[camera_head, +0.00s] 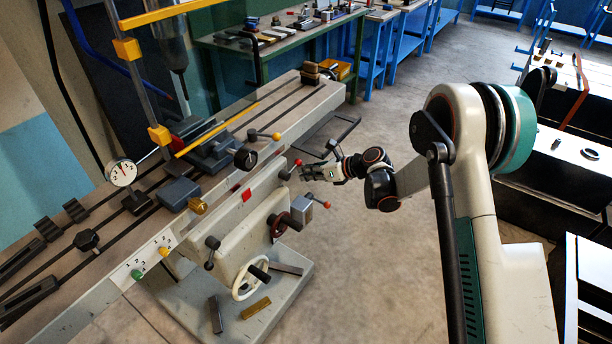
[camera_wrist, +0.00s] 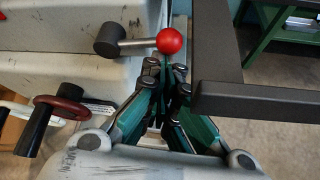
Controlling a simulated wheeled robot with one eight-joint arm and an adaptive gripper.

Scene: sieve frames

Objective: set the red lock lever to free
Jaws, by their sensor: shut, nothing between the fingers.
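A lever with a red ball knob (camera_head: 298,162) sits on the side of the milling machine, below the long table. In the wrist view the red knob (camera_wrist: 170,40) is at the end of a short metal rod from a dark round hub (camera_wrist: 108,40). The rod points right, roughly level in that picture. My gripper (camera_head: 302,173) is at this lever. In the wrist view its fingertips (camera_wrist: 166,78) are together and empty, just below the knob in the picture. I cannot tell whether they touch it. No free or locked marking is readable.
Another lever with a red tip (camera_head: 327,204) stands nearer, by a grey block. A dark bar frame (camera_wrist: 255,100) lies close right of the fingers. A dark red handwheel (camera_wrist: 60,108) is at lower left. Open floor (camera_head: 380,260) lies right of the machine.

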